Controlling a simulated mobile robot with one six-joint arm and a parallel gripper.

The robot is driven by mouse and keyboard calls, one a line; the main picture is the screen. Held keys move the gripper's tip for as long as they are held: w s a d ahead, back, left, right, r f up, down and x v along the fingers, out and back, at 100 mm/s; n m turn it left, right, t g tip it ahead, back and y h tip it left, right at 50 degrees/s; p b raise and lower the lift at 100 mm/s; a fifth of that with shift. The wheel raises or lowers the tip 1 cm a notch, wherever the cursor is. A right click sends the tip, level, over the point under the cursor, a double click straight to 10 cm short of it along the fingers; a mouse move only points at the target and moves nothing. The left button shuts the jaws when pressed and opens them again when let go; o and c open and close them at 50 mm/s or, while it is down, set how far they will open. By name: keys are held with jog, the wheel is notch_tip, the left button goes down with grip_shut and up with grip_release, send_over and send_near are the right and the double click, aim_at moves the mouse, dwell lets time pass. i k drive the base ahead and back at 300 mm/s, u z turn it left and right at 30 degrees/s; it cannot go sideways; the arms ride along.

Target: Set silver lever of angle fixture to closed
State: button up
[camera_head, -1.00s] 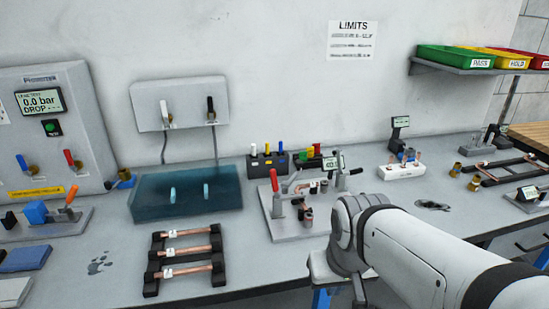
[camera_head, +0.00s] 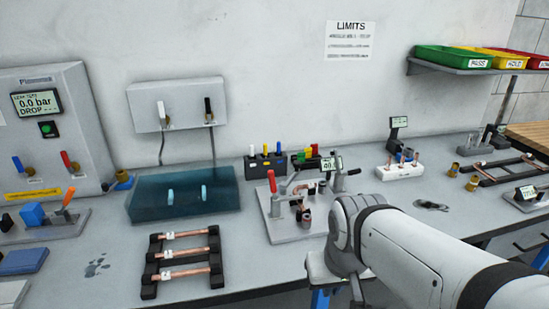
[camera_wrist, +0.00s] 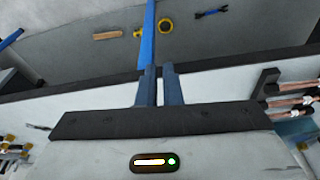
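The fixture that looks like the angle fixture (camera_head: 288,229) is a light grey plate at mid-bench in the head view. It carries a red upright lever (camera_head: 272,182), a curved silver-grey lever (camera_head: 291,182) and a grey arm with a black grip (camera_head: 352,172) on the right. Short copper pieces sit among them; fine details are too small to tell.
A black rack with copper tubes (camera_head: 154,268) lies left of the fixture, with a blue translucent tank (camera_head: 182,198) behind it. A colored-handle holder (camera_head: 267,167) stands behind the fixture. A white block (camera_head: 400,172) is to the right. Bare bench lies between rack and fixture.

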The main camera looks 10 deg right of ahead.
aim_at(297, 164)
jog(key=u, duration=0.15)
jog(key=k, duration=0.95)
jog(key=z, duration=0.6)
jog(key=i, duration=1.5)
jog(key=u, duration=0.55)
jog(key=k, duration=0.85)
jog(key=u, duration=0.15)
jog(key=i, duration=0.85)
